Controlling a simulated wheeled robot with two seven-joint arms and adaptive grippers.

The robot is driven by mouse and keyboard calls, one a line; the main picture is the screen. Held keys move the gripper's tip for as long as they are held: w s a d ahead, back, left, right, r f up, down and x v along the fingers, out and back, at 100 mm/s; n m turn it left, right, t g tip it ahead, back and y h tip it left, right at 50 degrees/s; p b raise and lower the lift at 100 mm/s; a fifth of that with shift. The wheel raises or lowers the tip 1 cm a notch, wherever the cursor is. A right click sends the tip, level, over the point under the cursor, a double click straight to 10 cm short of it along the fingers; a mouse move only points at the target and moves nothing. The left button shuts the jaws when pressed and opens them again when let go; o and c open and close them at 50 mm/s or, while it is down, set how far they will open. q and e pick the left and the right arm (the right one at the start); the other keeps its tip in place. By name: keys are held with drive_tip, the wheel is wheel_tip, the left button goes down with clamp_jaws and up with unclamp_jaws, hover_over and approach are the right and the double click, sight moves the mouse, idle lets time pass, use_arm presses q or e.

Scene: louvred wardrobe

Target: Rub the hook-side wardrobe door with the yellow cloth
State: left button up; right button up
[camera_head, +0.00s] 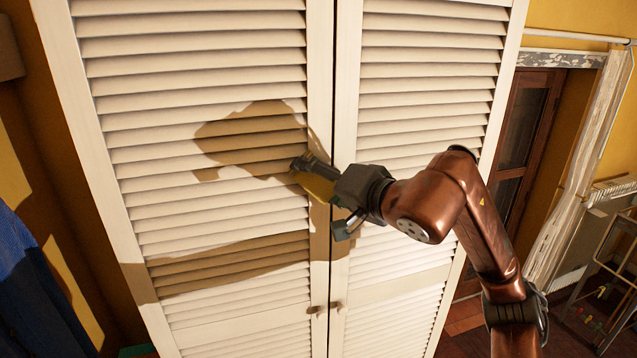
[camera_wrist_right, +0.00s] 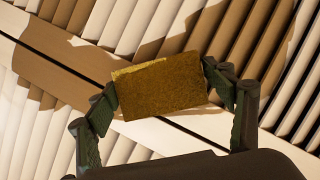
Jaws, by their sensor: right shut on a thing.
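A white louvred wardrobe stands ahead, with a left door (camera_head: 200,215) and a right door (camera_head: 425,100). No hook shows, so I cannot tell from it which door is the hook-side one. My right gripper (camera_head: 312,172) reaches in from the right, in front of the left door's inner edge near the middle seam. It is shut on the yellow cloth (camera_head: 318,187), a folded, flat block. In the right wrist view the cloth (camera_wrist_right: 165,85) is held between both fingers before the slats. I cannot tell whether it touches the door. My left gripper is out of view.
Two small knobs (camera_head: 314,310) sit low at the door seam. Blue fabric (camera_head: 35,285) hangs at the far left. The arm's shadow falls across the left door.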

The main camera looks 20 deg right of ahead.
drive_tip(key=shift+w+p, duration=0.3)
drive_tip(key=shift+w, duration=0.7)
drive_tip(key=shift+d, duration=0.1)
drive_tip(key=shift+d+b, duration=0.4)
drive_tip(key=shift+d, duration=1.5)
drive_tip(key=shift+w, duration=0.1)
drive_tip(key=shift+a, duration=0.1)
drive_tip(key=shift+a+r+p, duration=0.1)
drive_tip(key=shift+a+p, duration=0.3)
drive_tip(key=shift+a, duration=1.5)
